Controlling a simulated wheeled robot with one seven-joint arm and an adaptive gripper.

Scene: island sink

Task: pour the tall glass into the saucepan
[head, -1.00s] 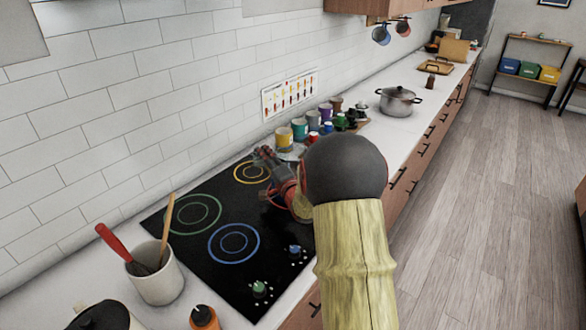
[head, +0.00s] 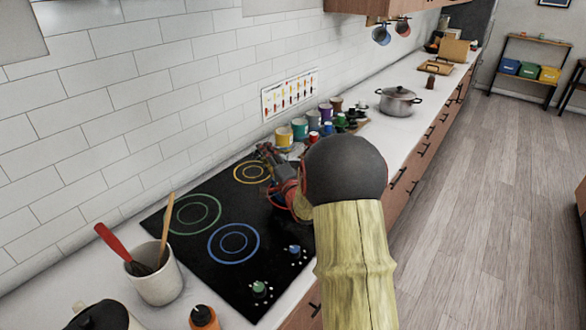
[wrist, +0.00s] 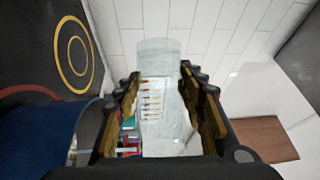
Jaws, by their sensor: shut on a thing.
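The tall glass (wrist: 158,58) is clear and stands between the two fingers of my gripper (wrist: 160,92) in the wrist view. My gripper is shut on it, and the wall chart shows through it. I cannot tell whether it holds anything. In the head view my gripper (head: 268,153) is over the far edge of the cooktop, and the glass is hard to make out there. A dark blue rounded vessel (wrist: 42,140) shows at the lower left of the wrist view, partly cut off; I cannot tell whether it is the saucepan. My arm hides that area in the head view.
The black cooktop (head: 205,245) has coloured rings and knobs. Several coloured mugs (head: 300,129) stand beyond it by the wall. A steel two-handled pot (head: 398,102) is farther along the counter. A utensil crock (head: 157,278) is at the near left.

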